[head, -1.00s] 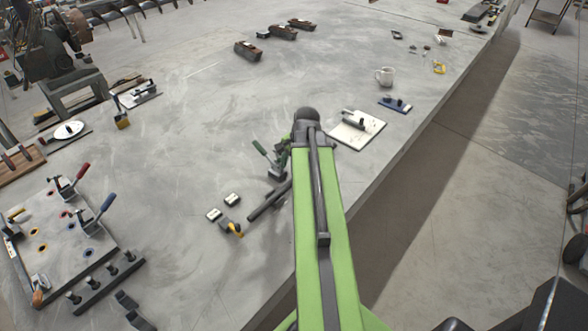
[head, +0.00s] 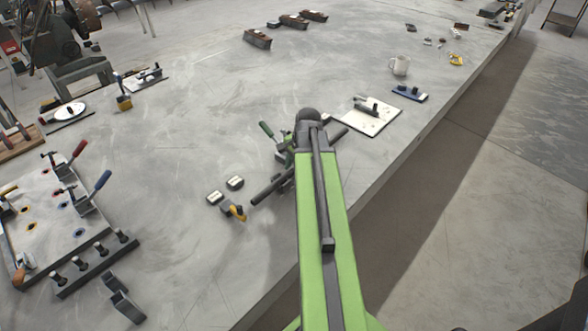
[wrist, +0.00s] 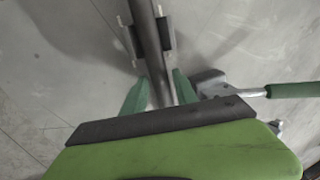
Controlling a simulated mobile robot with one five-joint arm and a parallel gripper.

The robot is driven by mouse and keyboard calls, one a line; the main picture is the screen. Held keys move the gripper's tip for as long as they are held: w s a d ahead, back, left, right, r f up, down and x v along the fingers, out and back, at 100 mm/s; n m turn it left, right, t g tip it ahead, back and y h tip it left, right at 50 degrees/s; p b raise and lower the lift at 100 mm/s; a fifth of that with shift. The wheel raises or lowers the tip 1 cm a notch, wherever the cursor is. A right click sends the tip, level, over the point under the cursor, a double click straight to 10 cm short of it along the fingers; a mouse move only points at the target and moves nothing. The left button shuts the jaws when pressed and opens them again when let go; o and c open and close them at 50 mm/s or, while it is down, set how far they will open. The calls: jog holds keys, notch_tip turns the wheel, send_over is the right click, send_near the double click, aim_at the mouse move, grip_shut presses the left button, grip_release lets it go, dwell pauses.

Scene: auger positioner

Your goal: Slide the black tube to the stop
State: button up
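The black tube (head: 272,188) lies diagonally over the bench in the head view. Its near-left end is beside a small dark block with a yellow part (head: 234,210), possibly the stop; a small gap seems to separate them. In the wrist view the tube (wrist: 152,50) runs up through a dark holder (wrist: 168,34). My gripper (wrist: 161,82) has its two green fingers on either side of the tube, very close to it; whether both touch is unclear. A green-handled clamp (head: 267,130) stands beside the tube.
Two small blocks (head: 235,183) lie left of the tube. A fixture plate with red and blue clamps (head: 45,225) is at the left. A white board (head: 370,118) and a mug (head: 399,65) are at the right, near the bench edge. The bench centre is clear.

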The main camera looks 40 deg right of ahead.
grip_shut()
dwell(1.3)
jog(key=shift+o, duration=2)
grip_release()
jog(key=p+v, duration=1.7)
jog(key=shift+r, duration=0.25)
